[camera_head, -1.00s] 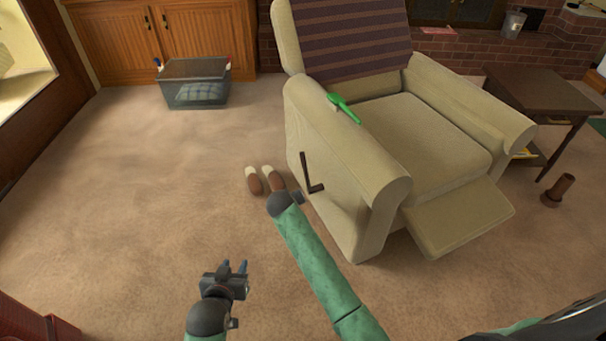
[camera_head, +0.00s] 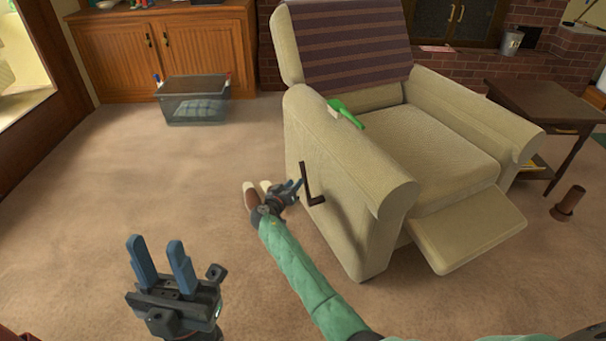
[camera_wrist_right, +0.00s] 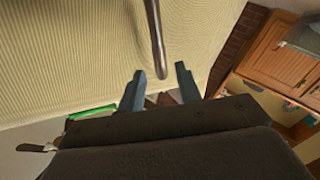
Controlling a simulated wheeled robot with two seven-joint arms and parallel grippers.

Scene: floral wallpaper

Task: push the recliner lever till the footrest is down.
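The beige recliner (camera_head: 340,165) stands upright with its footrest (camera_head: 468,228) sticking out in front, sloping down. The dark L-shaped recliner lever (camera_head: 308,182) is on its left-hand side panel; it also shows in the right wrist view (camera_wrist_right: 156,40). My right gripper (camera_head: 296,186) is beside the lever, just to its left. In the right wrist view its two fingers (camera_wrist_right: 160,86) are apart, and the lever's end lies ahead of the gap between them. I cannot tell if they touch. My left gripper (camera_head: 155,242) is open and empty above the carpet at front left.
Slippers (camera_head: 250,192) lie on the carpet behind my right gripper. A green object (camera_head: 345,112) rests on the recliner's armrest. A grey bin (camera_head: 193,100) stands by the wooden cabinet, and a side table (camera_head: 540,105) is at right. The carpet at left is clear.

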